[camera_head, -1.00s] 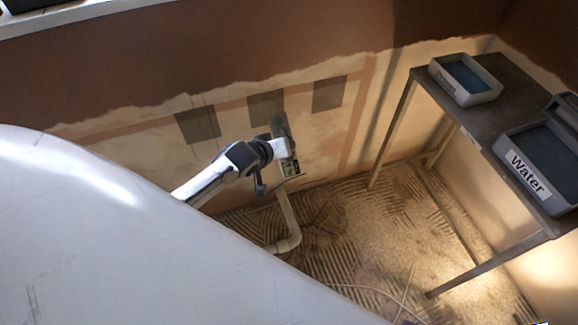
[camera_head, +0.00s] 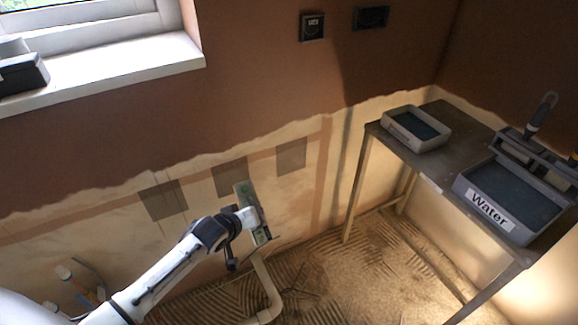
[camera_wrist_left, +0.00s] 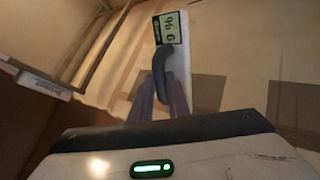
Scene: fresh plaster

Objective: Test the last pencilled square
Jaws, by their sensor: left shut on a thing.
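My left gripper (camera_head: 247,219) is shut on the handle of a slim meter (camera_head: 247,198) with a pale green-grey body and a small display at its lower end. In the left wrist view the gripper's fingers (camera_wrist_left: 160,98) close on the dark handle, and the display (camera_wrist_left: 167,28) shows turned digits that I cannot read surely. Three darker squares mark the lower wall: left (camera_head: 162,200), middle (camera_head: 230,177) and right (camera_head: 291,156). The meter is in front of the wall, overlapping the middle square's lower right edge; I cannot tell whether it touches. My right gripper is not in view.
A metal table (camera_head: 452,172) on the right bears a grey tray (camera_head: 417,129), a "Water" tray (camera_head: 507,206) and a holder with tools (camera_head: 540,150). A pale pipe (camera_head: 266,285) stands below the meter. The ridged floor (camera_head: 350,270) is mostly clear.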

